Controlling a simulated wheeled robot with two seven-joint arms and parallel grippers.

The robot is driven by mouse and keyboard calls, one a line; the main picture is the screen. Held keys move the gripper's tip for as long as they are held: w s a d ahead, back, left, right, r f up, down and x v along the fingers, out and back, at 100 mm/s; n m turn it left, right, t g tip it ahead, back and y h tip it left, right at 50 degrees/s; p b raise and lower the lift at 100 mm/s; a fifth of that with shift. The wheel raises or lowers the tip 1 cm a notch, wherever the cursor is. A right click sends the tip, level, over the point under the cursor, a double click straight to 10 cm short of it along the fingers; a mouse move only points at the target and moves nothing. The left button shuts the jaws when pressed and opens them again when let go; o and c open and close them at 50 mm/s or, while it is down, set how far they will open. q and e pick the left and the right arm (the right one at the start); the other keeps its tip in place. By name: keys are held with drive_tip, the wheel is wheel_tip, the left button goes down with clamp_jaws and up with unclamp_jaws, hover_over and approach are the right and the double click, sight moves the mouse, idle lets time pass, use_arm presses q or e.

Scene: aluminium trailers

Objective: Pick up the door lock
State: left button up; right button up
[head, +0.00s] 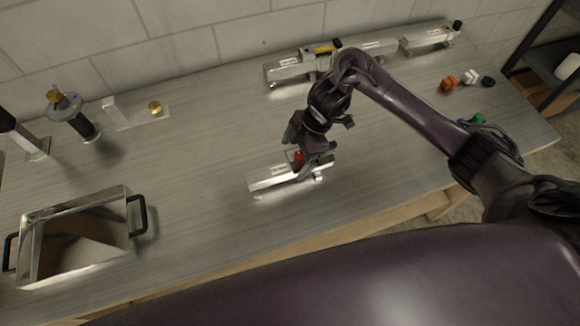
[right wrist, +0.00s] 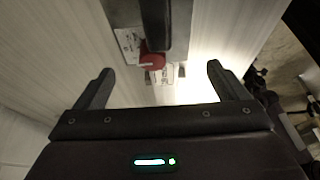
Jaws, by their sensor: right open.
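The door lock appears to be the long silver metal piece (head: 268,177) with a red part (head: 298,157), lying on the workbench in the middle of the head view. In the right wrist view its red round part (right wrist: 151,60) shows beside a dark bar, with a white printed label (right wrist: 129,42). My right gripper (head: 308,166) is over the right end of this piece. In the right wrist view its two fingers (right wrist: 158,86) are wide apart with nothing clamped between them. Contact with the piece cannot be told. My left gripper is not in view.
A metal tray with black handles (head: 128,250) stands at the left front of the workbench (head: 200,130). Upright fixtures (head: 82,122) stand behind it. More metal assemblies (head: 290,70) line the wall. Small coloured knobs (head: 448,83) lie at the right. The bench's left middle is clear.

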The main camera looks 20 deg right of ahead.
sight(290, 162)
drive_tip(key=x, duration=0.2)
drive_tip(key=p+x, duration=0.1)
drive_tip(key=shift+w+f, duration=0.2)
drive_tip(key=shift+f, duration=0.25)
drive_tip(key=shift+a+f, duration=0.1)
drive_tip(key=shift+f, duration=0.4)
drive_tip(key=c, duration=1.2)
drive_tip(key=shift+w, duration=0.1)
drive_tip(key=c, duration=0.4)
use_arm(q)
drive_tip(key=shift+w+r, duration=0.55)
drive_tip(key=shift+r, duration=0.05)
